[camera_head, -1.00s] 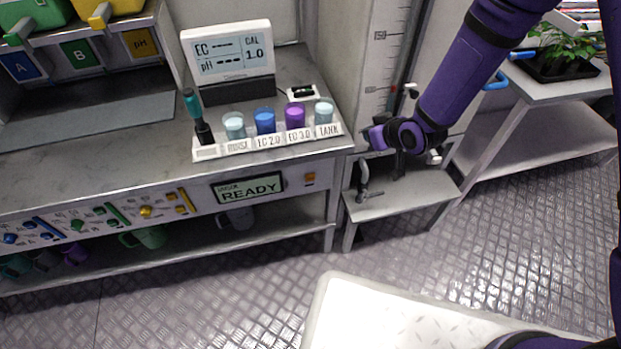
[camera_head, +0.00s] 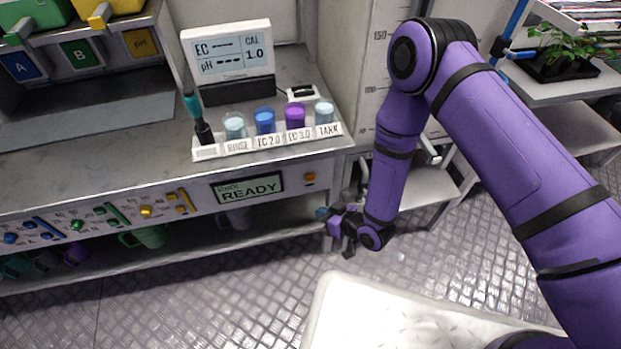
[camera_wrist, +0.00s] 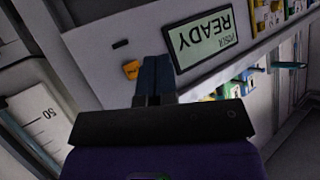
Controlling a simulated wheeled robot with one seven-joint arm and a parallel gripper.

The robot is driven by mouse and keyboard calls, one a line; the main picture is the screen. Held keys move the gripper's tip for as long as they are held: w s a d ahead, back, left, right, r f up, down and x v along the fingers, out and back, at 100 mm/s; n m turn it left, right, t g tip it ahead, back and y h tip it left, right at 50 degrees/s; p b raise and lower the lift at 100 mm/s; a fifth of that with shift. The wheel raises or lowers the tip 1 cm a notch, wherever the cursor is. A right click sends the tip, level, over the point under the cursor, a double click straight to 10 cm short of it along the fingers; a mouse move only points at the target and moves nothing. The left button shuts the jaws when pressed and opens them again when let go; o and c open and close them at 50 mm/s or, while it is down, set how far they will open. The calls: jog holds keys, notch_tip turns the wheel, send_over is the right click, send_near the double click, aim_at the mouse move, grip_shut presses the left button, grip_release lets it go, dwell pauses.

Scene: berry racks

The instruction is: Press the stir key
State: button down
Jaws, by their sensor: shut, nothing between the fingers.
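A small orange key (camera_head: 309,176) sits on the bench's front panel, just right of the READY display (camera_head: 248,187). Its label is too small to read, so I cannot tell for certain that it is the stir key. In the wrist view the orange key (camera_wrist: 131,69) is left of my fingertips and the display (camera_wrist: 205,38) is to their right. My gripper (camera_head: 323,213) is shut and empty. In the head view it is below and slightly right of the key, in front of the bench. The fingers (camera_wrist: 154,62) show no clear contact with the panel.
Labelled cups stand in a white rack (camera_head: 262,145) on the bench top, beside a meter (camera_head: 228,55). Coloured knobs and sliders (camera_head: 146,211) line the panel to the left. A bench leg and lower shelf (camera_head: 285,222) are close to my gripper.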

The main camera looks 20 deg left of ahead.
jog(key=w+a, duration=0.4)
jog(key=w, duration=0.3)
jog(key=shift+w+a, duration=0.3)
jog(key=shift+w, duration=0.1)
dwell(2.1)
jog(key=shift+w+a, duration=0.25)
jog(key=shift+w+a, duration=0.2)
jog(key=shift+w, duration=0.2)
dwell(0.8)
jog(key=shift+s+d, duration=0.1)
jog(key=shift+s, duration=0.05)
jog(key=shift+s+d, duration=0.35)
jog(key=shift+s, duration=0.25)
jog(key=shift+s, duration=0.1)
jog(key=shift+s+d, duration=0.7)
jog(key=shift+s, duration=0.35)
jog(key=shift+s+d, duration=0.65)
jog(key=shift+s, duration=0.35)
